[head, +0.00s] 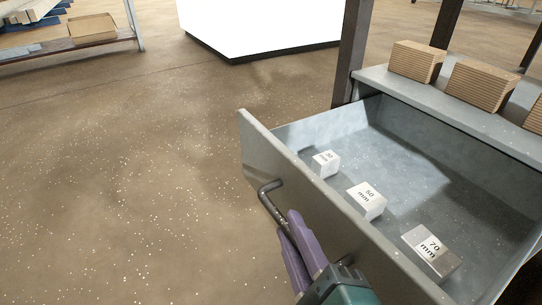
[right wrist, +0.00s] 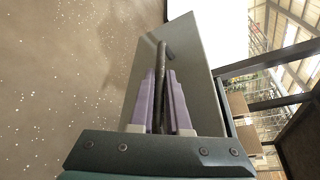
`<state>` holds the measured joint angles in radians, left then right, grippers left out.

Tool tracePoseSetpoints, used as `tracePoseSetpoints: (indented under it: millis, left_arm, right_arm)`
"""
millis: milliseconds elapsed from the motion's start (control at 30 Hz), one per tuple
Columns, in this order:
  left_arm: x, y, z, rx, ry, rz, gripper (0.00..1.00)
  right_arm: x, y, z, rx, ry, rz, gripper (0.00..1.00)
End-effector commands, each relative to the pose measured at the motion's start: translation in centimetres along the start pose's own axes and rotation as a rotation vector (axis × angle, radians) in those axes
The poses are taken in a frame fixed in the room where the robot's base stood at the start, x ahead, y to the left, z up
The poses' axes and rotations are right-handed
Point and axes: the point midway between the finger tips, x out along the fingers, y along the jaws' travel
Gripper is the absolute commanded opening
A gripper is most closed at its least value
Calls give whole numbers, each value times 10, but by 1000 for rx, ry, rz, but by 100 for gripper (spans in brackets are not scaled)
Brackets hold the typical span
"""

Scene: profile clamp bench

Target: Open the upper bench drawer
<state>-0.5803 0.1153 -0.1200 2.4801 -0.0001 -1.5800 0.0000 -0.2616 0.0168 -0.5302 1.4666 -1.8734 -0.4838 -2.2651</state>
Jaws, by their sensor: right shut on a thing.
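The upper bench drawer (head: 290,158) is grey and stands pulled out, with its inside showing in the head view. A dark bar handle (head: 268,197) is on its front panel. My right gripper (head: 292,225) has purple fingers and is shut on the handle. The right wrist view shows the handle (right wrist: 160,65) running between the two fingers (right wrist: 160,100), with the drawer front (right wrist: 190,50) behind it. My left gripper is not in view.
Inside the drawer lie three marked blocks: a small one (head: 325,163), a "50 mm" block (head: 367,200) and a "70 mm" block (head: 431,252). Wooden blocks (head: 417,61) sit on the bench top (head: 450,105). The floor left of the drawer is clear.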

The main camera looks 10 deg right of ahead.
Motion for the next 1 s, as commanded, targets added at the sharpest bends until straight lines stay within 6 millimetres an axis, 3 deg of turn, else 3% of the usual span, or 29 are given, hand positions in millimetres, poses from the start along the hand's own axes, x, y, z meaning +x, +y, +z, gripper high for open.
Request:
tracePoseSetpoints:
  millis: [33, 300, 567, 667, 1000]
  left_arm:
    - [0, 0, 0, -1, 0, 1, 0]
    - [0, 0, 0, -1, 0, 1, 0]
    - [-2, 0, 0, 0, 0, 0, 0]
    - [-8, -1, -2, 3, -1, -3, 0]
    - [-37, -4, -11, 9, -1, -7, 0]
  right_arm:
    - [0, -2, 1, 2, -1, -4, 17]
    - [0, -1, 0, 0, 0, -1, 45]
    - [-2, -1, 0, -1, 1, 1, 45]
    - [-13, -2, 0, -5, 1, 2, 45]
    - [-80, -3, 2, -2, -1, 3, 45]
